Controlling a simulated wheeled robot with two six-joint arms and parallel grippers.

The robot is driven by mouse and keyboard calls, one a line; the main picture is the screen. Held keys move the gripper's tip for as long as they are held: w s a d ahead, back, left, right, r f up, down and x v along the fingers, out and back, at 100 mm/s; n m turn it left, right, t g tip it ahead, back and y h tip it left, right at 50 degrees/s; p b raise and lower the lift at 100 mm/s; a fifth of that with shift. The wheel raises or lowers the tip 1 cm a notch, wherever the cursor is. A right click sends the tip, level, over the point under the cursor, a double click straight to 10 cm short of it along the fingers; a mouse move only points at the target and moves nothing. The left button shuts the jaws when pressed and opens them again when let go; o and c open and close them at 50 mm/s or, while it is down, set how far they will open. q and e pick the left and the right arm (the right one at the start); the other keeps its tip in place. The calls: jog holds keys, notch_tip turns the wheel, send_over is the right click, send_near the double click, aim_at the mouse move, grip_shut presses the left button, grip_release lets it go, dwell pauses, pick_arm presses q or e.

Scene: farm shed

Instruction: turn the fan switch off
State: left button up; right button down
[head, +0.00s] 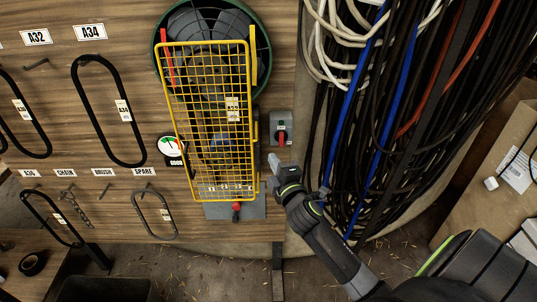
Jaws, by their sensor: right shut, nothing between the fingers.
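A small grey switch box (291,122) with a red handle (282,137) is on the wooden panel, just right of the yellow wire guard. Its handle points roughly downward; its markings are too small to read. The round green-rimmed fan housing (265,65) is at the top, partly behind the guard. My right gripper (274,163) is shut and empty. It is just below the switch box in the picture, and it appears apart from the handle. My left gripper is out of view.
The yellow guard (248,70) is close left of my right gripper. A red knob (236,206) is at the guard's lower end. Thick bundles of black, blue and white cables (340,100) hang close on the right. Black belts (77,100) and a dial gauge (171,145) are on the left.

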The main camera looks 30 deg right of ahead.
jog(key=shift+v, duration=1.2)
jog(key=shift+a, duration=0.25)
jog(key=s+d+f+m+g, duration=0.1)
jog(key=s+f+m+g, duration=0.2)
jog(key=f, duration=0.9)
jog(key=s+f+m+g+y, duration=0.1)
jog(key=s+f+m+g, duration=0.15)
jog(key=s+f, duration=0.65)
jog(key=s+d+f+m+g, duration=0.15)
jog(key=f+g, duration=0.25)
jog(key=f, duration=1.1)
jog(key=s+a+f+m+g, duration=0.2)
jog(key=s+f, duration=0.4)
jog(key=s, duration=0.4)
jog(key=s+a+f+m+g+y, duration=0.1)
jog(key=s+a+f+m+g, duration=0.1)
jog(key=s+f, duration=0.4)
jog(key=s+a+f+m+g+y, duration=0.1)
jog(key=s+a+f+m+g, duration=0.2)
jog(key=s, duration=1.2)
notch_tip(320, 180, down, 4)
jog(key=shift+s+r, duration=0.15)
jog(key=shift+s, duration=0.25)
